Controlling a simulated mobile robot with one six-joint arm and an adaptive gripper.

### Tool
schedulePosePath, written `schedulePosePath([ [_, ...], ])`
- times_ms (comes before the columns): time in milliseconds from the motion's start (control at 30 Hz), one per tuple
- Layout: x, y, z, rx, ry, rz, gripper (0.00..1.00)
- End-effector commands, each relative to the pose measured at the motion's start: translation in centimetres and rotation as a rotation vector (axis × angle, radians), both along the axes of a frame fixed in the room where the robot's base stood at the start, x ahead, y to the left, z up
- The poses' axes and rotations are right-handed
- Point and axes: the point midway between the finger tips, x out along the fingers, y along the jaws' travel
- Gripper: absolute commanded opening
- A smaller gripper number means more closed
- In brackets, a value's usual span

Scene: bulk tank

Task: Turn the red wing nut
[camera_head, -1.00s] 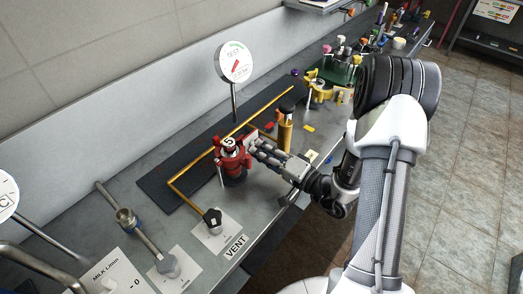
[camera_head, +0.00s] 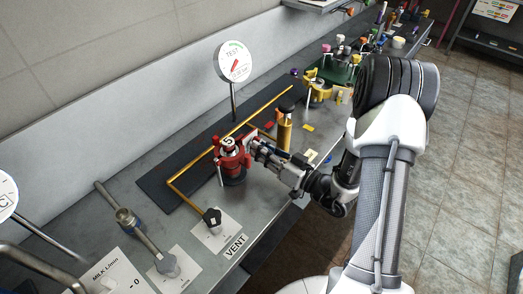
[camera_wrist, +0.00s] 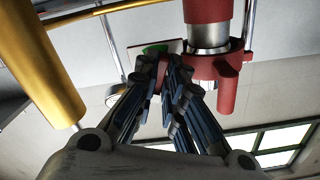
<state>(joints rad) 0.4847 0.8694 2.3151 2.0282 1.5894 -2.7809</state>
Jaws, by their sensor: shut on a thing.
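A red fitting (camera_head: 229,163) with a white cap marked 5 stands on the bench in the head view. Its red body and silver collar (camera_wrist: 208,38) fill the top right of the wrist view. My gripper (camera_head: 252,146) reaches it from the right. In the wrist view my gripper (camera_wrist: 163,66) has its two dark fingers brought together on a small red wing (camera_wrist: 163,72), which looks like part of the red wing nut. The fingers hide most of that wing, and the rest of the nut cannot be told apart clearly.
A brass cylinder (camera_head: 284,130) stands close behind my gripper, and shows large at left in the wrist view (camera_wrist: 40,60). A yellow pipe (camera_head: 200,163) runs behind the fitting. A gauge (camera_head: 233,62) rises behind. A black knob (camera_head: 212,216) sits in front.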

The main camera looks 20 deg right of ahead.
Motion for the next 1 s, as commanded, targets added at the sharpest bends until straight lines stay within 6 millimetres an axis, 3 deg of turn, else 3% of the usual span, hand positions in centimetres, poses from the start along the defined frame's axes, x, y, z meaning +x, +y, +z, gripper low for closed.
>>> schedulePosePath([
  [800, 0.07, -0.08, 0.03, -0.100, -0.075, -0.001, 0.00],
  [833, 0.07, -0.08, 0.03, -0.100, -0.075, -0.001, 0.11],
  [1000, 0.06, -0.08, 0.02, -0.100, -0.074, 0.000, 0.22],
])
